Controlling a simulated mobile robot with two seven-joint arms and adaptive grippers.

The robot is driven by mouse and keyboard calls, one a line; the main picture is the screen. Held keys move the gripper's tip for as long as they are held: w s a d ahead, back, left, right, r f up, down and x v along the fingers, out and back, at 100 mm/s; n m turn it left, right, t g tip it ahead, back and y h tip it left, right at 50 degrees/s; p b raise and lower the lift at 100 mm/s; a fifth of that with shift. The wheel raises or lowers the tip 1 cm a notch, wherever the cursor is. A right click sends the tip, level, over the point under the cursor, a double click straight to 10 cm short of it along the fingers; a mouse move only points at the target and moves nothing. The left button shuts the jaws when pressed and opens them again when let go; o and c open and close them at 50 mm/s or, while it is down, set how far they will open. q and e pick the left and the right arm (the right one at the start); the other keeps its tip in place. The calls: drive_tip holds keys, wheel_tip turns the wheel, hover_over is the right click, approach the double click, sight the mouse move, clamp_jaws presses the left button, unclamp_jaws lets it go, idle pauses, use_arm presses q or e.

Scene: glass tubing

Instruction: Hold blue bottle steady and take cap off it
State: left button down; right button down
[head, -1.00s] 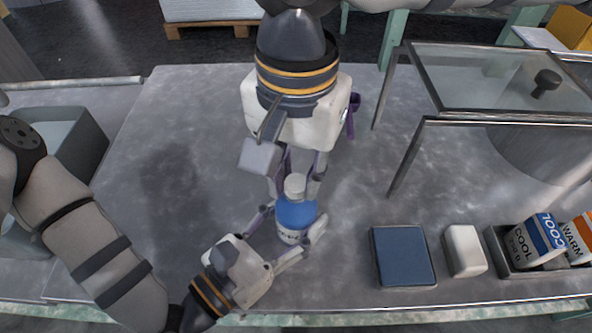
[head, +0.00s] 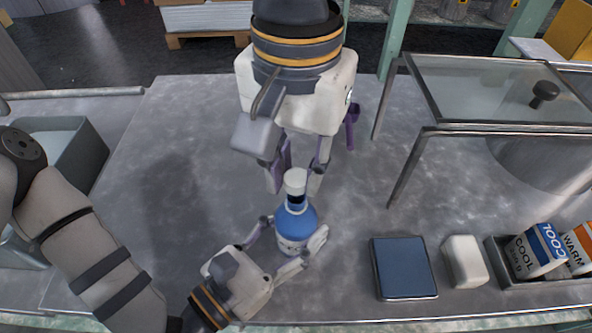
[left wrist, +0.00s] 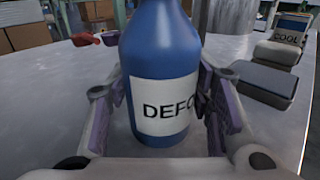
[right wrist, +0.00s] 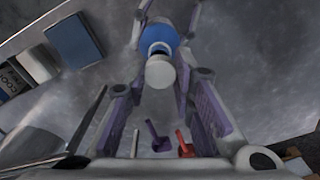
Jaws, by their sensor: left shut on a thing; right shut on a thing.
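The blue bottle (head: 296,226) stands upright on the grey table, and its white label shows in the left wrist view (left wrist: 162,70). My left gripper (head: 292,236) is shut on the bottle's body, one finger on each side. The white cap (head: 295,181) is between the fingers of my right gripper (head: 297,184), which is shut on it from above. A dark band of neck shows between cap and bottle shoulder, so the cap looks raised. In the right wrist view the cap (right wrist: 160,72) covers part of the bottle. Whether it is fully clear of the neck I cannot tell.
A blue flat box (head: 404,267), a white block (head: 464,261) and a tray (head: 512,279) with COOL and WARM packs stand at the right. A glass-topped metal stand (head: 500,85) is behind them. A grey bin (head: 85,160) is at the left. The table's left middle is clear.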

wheel_tip(320, 180, up, 3)
drive_tip(key=shift+f, duration=0.1)
use_arm(q)
drive_tip(key=c, duration=0.7)
unclamp_jaws()
